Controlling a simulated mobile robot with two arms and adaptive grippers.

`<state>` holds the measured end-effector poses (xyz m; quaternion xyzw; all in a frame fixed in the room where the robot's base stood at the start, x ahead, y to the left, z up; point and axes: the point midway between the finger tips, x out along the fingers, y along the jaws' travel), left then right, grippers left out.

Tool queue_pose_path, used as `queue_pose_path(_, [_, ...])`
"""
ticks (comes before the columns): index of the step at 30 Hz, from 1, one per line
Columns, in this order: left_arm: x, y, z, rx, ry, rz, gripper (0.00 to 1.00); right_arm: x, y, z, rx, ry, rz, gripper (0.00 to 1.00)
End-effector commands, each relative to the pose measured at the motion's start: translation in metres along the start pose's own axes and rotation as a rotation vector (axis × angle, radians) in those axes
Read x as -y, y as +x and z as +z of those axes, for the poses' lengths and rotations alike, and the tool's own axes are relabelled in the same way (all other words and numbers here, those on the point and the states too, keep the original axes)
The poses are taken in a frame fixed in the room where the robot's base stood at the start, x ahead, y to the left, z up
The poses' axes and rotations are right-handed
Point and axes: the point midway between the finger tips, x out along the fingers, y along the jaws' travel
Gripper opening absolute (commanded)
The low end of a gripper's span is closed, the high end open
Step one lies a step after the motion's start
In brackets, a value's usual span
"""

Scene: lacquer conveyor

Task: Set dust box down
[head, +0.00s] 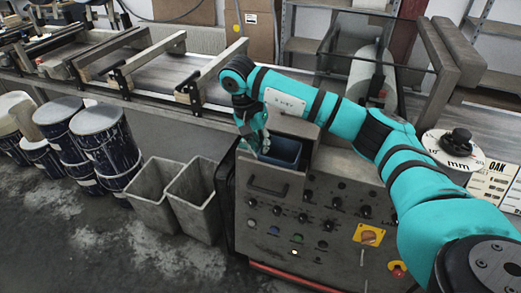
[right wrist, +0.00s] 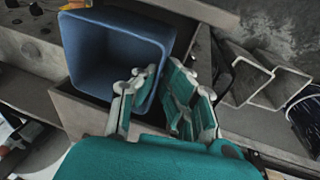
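The dust box is a blue, open-topped box (head: 284,150) standing in an opening at the top left of the grey control cabinet. It looks empty in the right wrist view (right wrist: 113,55), and the cabinet's walls surround its lower part. My right gripper (head: 256,140) is at the box's left side in the head view. In the right wrist view its fingers (right wrist: 162,70) straddle one wall of the box, one finger over the inside and one outside. A narrow gap shows between the fingertips; whether they press on the wall is unclear. The box's bottom is hidden. My left gripper is out of view.
The grey control cabinet (head: 315,235) carries knobs and buttons. Two grey bins (head: 153,200) stand on the floor to its left, with several dark blue drums (head: 103,140) farther left. The conveyor (head: 160,75) runs behind. A round dial marked mm (head: 452,150) is at right.

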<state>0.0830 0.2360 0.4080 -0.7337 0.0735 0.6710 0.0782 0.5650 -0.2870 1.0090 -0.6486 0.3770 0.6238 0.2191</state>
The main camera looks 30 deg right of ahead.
Motion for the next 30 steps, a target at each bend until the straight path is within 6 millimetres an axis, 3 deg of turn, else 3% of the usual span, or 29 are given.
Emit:
queue_pose_path(4, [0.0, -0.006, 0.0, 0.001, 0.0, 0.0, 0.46, 0.003, 0.018, 0.003, 0.001, 0.0, 0.001, 0.0])
queue_pose_path(13, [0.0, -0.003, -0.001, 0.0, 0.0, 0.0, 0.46, 0.004, 0.022, 0.003, 0.0, 0.0, 0.0, 0.0])
queue_pose_path(20, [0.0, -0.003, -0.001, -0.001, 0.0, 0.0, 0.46, 0.004, 0.021, 0.003, 0.0, 0.0, 0.0, 0.29])
queue_pose_path(30, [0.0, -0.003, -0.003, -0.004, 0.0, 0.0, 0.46, 0.004, 0.016, 0.002, 0.0, 0.0, -0.002, 0.29])
